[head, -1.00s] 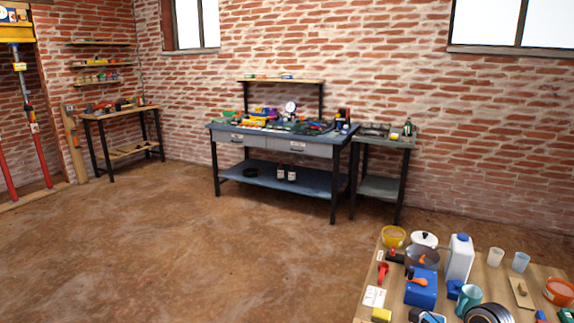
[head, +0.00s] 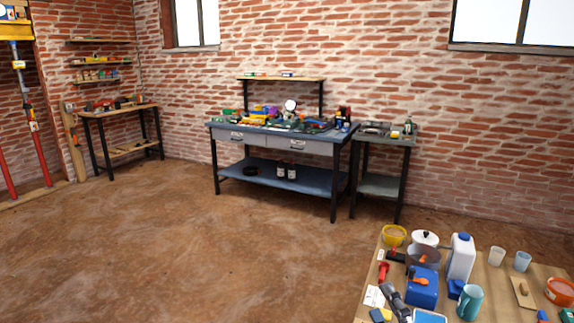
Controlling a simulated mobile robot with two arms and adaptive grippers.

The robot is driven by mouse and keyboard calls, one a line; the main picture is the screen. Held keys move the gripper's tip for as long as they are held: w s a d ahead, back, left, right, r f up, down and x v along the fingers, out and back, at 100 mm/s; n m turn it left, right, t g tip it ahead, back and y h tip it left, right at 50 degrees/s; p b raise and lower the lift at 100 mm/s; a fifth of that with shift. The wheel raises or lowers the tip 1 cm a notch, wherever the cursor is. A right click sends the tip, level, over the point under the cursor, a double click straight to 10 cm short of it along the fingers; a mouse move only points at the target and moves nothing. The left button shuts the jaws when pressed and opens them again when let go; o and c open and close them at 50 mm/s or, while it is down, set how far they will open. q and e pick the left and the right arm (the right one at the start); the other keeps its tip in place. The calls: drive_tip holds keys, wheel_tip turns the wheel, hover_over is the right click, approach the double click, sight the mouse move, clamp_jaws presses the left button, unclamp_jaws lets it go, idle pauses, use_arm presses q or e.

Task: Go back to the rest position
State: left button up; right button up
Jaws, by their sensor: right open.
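My right gripper (head: 388,291) shows small and dark at the bottom of the head view, over the front left part of the wooden table (head: 493,281). It is open, and I see nothing held in it. The lower part of it is cut off by the picture edge. A blue box (head: 422,289) with an orange part on top stands just to its right. A white paper sheet (head: 373,297) lies just to its left. My left gripper is not in view.
A blue workbench (head: 285,181) stands by the brick wall. The brown floor (head: 200,260) on the left is clear.

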drive_tip(key=s+d+f+m+g+h, duration=0.4)
drive_tip(key=s+f+m, duration=0.1)
drive_tip(key=f+m, duration=0.3)
drive_tip(key=s+d+f+m+g+h, duration=0.3)
drive_tip(key=s+f+m+g+h, duration=0.15)
drive_tip(key=f+m, duration=0.3)
drive_tip(key=s+a+f+m+g+y, duration=0.2)
drive_tip(key=s+a+f+g, duration=0.15)
drive_tip(key=s, duration=0.55)
drive_tip(key=s+a+f+m+g+y, duration=0.2)
drive_tip(key=s+f+g, duration=0.2)
drive_tip(key=s, duration=0.4)
wheel_tip(320, 180, down, 26)
drive_tip(key=s+r+g+p, duration=0.1)
drive_tip(key=s+g+p, duration=0.1)
drive_tip(key=s+d+f+p, duration=0.1)
drive_tip(key=s+f, duration=0.5)
drive_tip(key=s, duration=0.2)
drive_tip(key=s+d+f, duration=0.2)
drive_tip(key=s+f, duration=0.5)
drive_tip(key=shift+s+d+f+g+h+p, duration=0.3)
drive_tip(key=shift+s+g+h+p, duration=0.1)
drive_tip(key=shift+h, duration=0.05)
drive_tip(key=shift+n, duration=0.25)
